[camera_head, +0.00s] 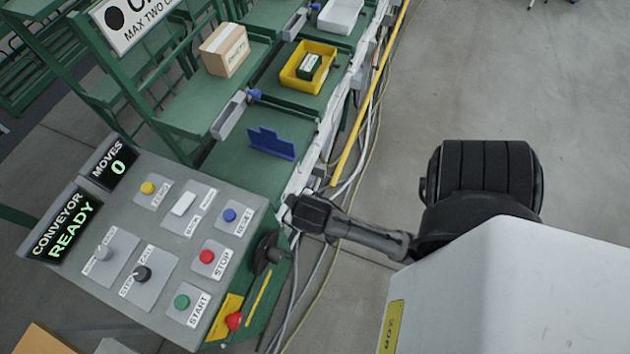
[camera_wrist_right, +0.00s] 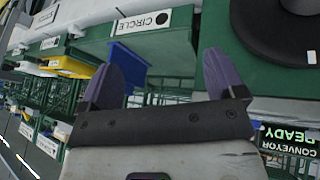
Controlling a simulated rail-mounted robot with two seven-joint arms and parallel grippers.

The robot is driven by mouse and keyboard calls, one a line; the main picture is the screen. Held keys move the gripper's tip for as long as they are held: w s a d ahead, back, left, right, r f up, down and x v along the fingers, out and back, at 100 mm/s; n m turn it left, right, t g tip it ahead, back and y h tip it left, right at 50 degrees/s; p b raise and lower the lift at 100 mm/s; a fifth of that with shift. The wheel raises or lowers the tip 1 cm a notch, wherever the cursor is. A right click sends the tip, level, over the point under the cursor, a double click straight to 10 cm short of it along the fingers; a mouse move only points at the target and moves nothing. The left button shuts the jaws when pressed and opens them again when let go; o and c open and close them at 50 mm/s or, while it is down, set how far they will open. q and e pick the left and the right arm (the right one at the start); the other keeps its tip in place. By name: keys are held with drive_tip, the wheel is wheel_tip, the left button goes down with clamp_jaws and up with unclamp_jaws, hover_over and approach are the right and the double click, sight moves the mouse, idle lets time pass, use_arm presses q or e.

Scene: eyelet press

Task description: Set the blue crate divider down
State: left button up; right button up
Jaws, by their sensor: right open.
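The blue crate divider (camera_head: 271,143) stands upright on the green conveyor bed in the head view, close to its right edge. It also shows in the right wrist view (camera_wrist_right: 129,65), partly behind the left one of two purple fingers. My right gripper (camera_wrist_right: 158,63) is open, with a wide gap between its fingers. The divider lies beyond the fingers and toward the left side of the gap. I cannot tell whether a finger touches it. My right arm comes in from the right in the head view, but its fingers cannot be made out there. My left gripper is out of view.
A control console (camera_head: 165,240) with buttons and a READY display stands in front of the conveyor. Further back are a yellow tray (camera_head: 308,66) and a cardboard box (camera_head: 224,50). Cables and a yellow rail run along the right edge.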

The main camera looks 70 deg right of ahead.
drive_tip(key=s+a+r+n+y, duration=0.2)
drive_tip(key=s+a+n+y, duration=0.2)
drive_tip(key=s+a, duration=0.3)
drive_tip(key=shift+s+a+r+n+g+y, duration=0.2)
drive_tip(key=shift+a+n+g+y, duration=0.1)
drive_tip(key=shift+a+n, duration=0.55)
